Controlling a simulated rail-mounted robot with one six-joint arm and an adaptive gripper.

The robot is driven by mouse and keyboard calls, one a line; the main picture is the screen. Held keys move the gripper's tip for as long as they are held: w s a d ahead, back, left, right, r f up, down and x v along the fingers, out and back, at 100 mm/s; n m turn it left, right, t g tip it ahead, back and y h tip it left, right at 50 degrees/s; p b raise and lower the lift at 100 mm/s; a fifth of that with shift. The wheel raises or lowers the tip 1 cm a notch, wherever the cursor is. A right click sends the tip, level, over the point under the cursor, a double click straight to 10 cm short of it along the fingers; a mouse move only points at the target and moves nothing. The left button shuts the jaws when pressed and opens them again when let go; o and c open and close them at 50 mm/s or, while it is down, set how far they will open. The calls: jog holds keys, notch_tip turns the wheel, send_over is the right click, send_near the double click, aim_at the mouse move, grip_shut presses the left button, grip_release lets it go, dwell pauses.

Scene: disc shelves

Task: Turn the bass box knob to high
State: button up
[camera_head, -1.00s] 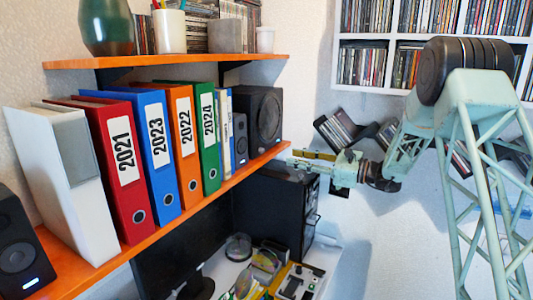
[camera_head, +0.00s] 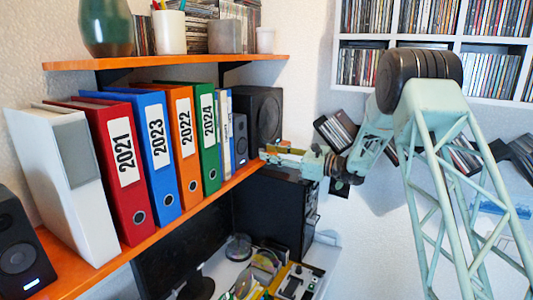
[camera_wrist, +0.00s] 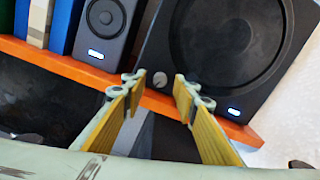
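The bass box (camera_head: 265,108) is the large black speaker at the right end of the orange shelf. In the wrist view the bass box (camera_wrist: 222,50) shows a round cone, a small grey knob (camera_wrist: 188,81) at its lower left and a lit blue-white light (camera_wrist: 233,112) at its lower right. I cannot read the knob's setting. My gripper (camera_head: 266,152) is at the shelf's right end, in front of the box's lower part.
A smaller speaker (camera_wrist: 105,32) stands left of the bass box. The orange shelf (camera_wrist: 60,66) edge runs below the fingers. Binders, including a green one (camera_head: 207,140), fill the shelf farther left. A black computer case (camera_head: 275,207) stands below. White wall lies to the right.

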jog(key=shift+x, duration=0.8)
jog(key=c, duration=0.9)
jog(key=shift+o, duration=0.2)
jog(key=shift+r+m+p, duration=0.1)
jog(key=shift+m+p, duration=0.2)
jog(key=shift+m, duration=0.1)
jog(key=m+p, duration=0.3)
jog(key=m, duration=0.1)
jog(key=shift+m, duration=0.3)
jog(key=shift+m+p, duration=1.25)
jog(key=shift+m, duration=0.55)
